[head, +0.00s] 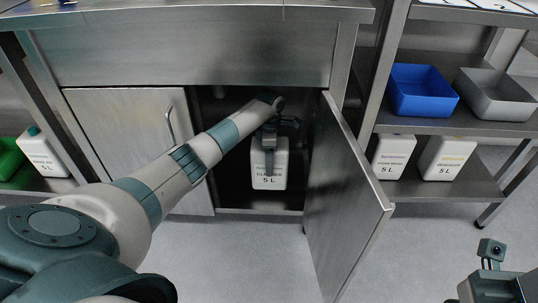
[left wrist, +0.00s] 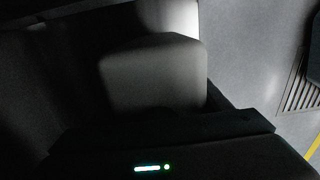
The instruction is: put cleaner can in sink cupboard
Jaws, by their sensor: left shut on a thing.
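The cleaner can (head: 269,178) is a white canister with a dark label reading "CLEANER 5 L". It is upright inside the open doorway of the sink cupboard (head: 193,200), under the steel sink unit. My left gripper (head: 269,150) is shut on the can from above, its dark fingers over the upper front. In the left wrist view the can (left wrist: 155,75) shows as a pale, shaded block close to the gripper. I cannot tell whether its base touches the cupboard floor. My right gripper (head: 490,262) is at the lower right, away from the can; its jaws are not clear.
The right cupboard door (head: 345,200) stands open toward me; the left door (head: 135,140) is shut. On the right rack are a blue bin (head: 422,90), a grey bin (head: 495,95) and two white cans (head: 392,156) below. Another white can (head: 42,153) stands at left.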

